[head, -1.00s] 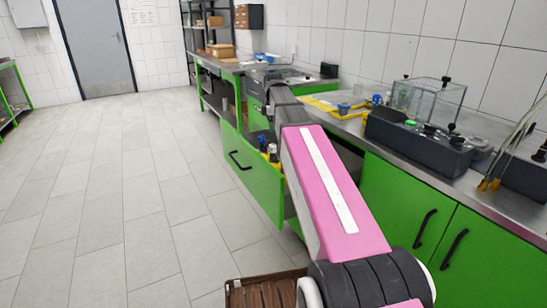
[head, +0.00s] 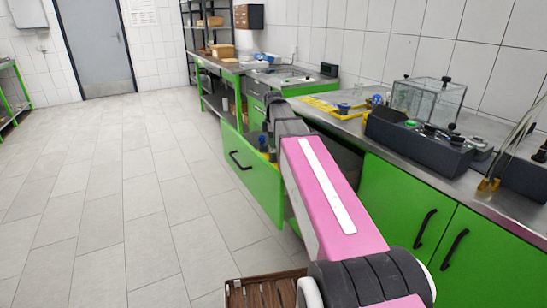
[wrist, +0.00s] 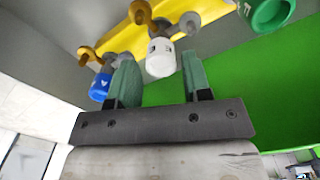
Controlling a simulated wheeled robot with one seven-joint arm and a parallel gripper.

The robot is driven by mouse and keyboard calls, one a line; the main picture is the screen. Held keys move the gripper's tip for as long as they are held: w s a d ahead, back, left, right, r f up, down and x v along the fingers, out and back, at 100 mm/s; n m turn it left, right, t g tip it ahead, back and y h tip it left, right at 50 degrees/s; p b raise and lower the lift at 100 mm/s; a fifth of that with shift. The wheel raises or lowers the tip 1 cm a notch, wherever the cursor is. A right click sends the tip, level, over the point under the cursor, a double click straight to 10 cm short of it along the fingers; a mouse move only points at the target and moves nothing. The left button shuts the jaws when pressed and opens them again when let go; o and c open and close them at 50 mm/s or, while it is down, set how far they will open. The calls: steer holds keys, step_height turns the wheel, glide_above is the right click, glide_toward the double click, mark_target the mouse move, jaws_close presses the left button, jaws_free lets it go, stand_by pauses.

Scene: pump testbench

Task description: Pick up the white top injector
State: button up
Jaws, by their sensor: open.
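The white top injector (wrist: 160,57) shows in the wrist view as a white cap with brass-coloured fittings, against a yellow holder (wrist: 215,15). My gripper (wrist: 158,72) is open, with its two green fingers spread. The white cap appears between the fingertips, with no clear contact. A blue-capped injector (wrist: 100,86) is just outside the left finger. A green-capped injector (wrist: 267,13) is at the upper right. In the head view, my gripper and the white injector are hidden by my arm at the open green drawer (head: 254,180).
A steel worktop (head: 335,122) stands above the drawer and the green cupboards (head: 400,215). It carries a dark control box (head: 418,140), a clear tank (head: 428,98) and a yellow tray (head: 325,108). The floor (head: 130,210) to the left is clear.

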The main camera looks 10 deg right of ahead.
steer(key=shift+f, duration=1.5)
jaws_close()
steer(key=shift+r, duration=0.15)
